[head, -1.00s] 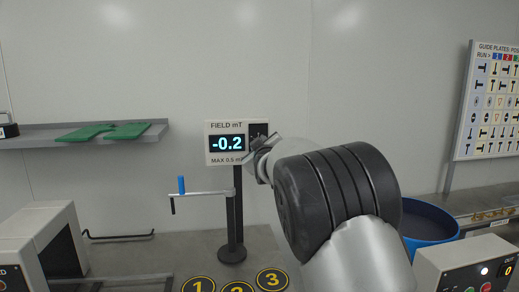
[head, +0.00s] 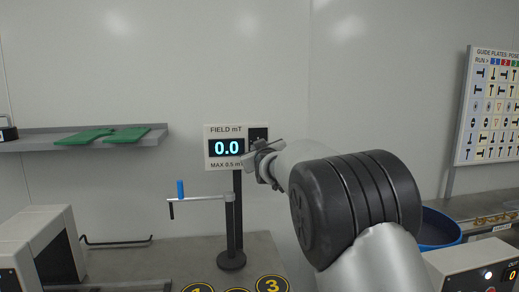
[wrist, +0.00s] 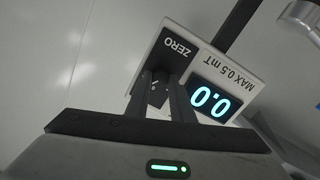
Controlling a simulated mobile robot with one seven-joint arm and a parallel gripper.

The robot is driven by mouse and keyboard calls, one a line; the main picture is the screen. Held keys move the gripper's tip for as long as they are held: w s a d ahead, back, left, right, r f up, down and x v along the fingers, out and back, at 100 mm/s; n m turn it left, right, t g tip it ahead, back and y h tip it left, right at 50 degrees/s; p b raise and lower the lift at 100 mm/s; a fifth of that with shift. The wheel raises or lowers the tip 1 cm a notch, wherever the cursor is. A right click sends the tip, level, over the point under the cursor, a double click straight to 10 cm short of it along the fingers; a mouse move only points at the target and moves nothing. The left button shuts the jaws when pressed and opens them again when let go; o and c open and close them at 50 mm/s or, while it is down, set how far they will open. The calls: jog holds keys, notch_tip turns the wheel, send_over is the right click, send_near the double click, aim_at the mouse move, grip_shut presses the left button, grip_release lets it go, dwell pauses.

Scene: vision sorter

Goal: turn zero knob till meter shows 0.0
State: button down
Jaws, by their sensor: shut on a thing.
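The field meter (head: 212,133) is a white panel on a dark post. Its display (head: 226,148) reads 0.0 in bright digits. The wrist view shows the same meter (wrist: 240,72) tilted and upside down, and its display (wrist: 211,100) also reads 0.0. My gripper (head: 257,151) is at the right side of the meter. In the wrist view my gripper (wrist: 160,82) has its dark fingers closed at the zero knob, which they mostly hide.
Green plates (head: 128,134) lie on a wall shelf at the left. A blue tub (head: 440,242) stands at the right, behind my arm.

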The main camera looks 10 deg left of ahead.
jog(key=c, duration=1.5)
grip_release()
jog(key=shift+c, duration=0.2)
jog(key=shift+s, duration=0.1)
jog(key=v, duration=1.7)
jog(key=shift+s, duration=0.15)
jog(key=shift+r, duration=0.1)
jog(key=s+d+f+m+g+h, duration=0.15)
jog(key=s+d+f+g, duration=0.35)
jog(key=s, duration=0.7)
jog(key=s+d+f+m+g+h, duration=0.1)
jog(key=s+d+f+m+g, duration=0.2)
jog(key=s+d+f, duration=0.65)
jog(key=s+d+f+m+g+h, duration=0.25)
jog(key=s+d, duration=0.25)
jog(key=s, duration=0.9)
notch_tip(320, 180, up, 20)
jog(key=g+y+p, duration=0.1)
jog(key=p, duration=1.8)
jog(key=shift+s+p, duration=0.2)
jog(key=shift+p, duration=0.15)
